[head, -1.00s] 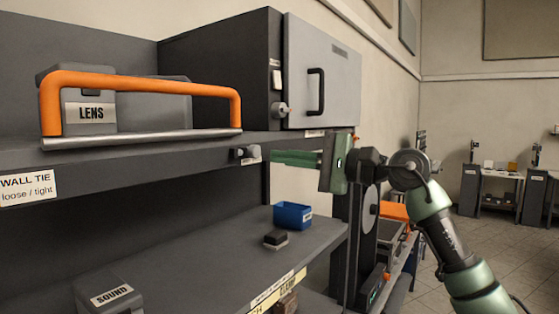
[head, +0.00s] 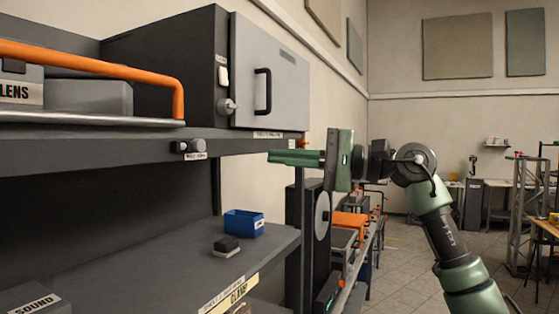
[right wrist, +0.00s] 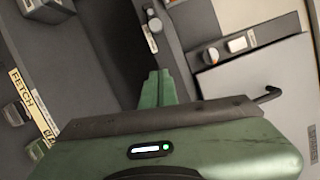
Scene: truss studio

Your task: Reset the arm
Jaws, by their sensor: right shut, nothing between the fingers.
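My right gripper (head: 272,157) is green, shut and empty. It points left, in front of the shelf edge and below the grey cabinet. In the right wrist view its closed fingers (right wrist: 157,88) reach away from the palm with nothing between them. My left gripper is not in view.
The shelf (head: 105,145) holds a grey cabinet (head: 270,75) with a black handle and an orange-handled tray (head: 110,123). A black knob (head: 183,147) sticks out from its edge. A blue bin (head: 243,223) and a dark block (head: 226,246) sit below. Open floor (head: 405,270) lies right.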

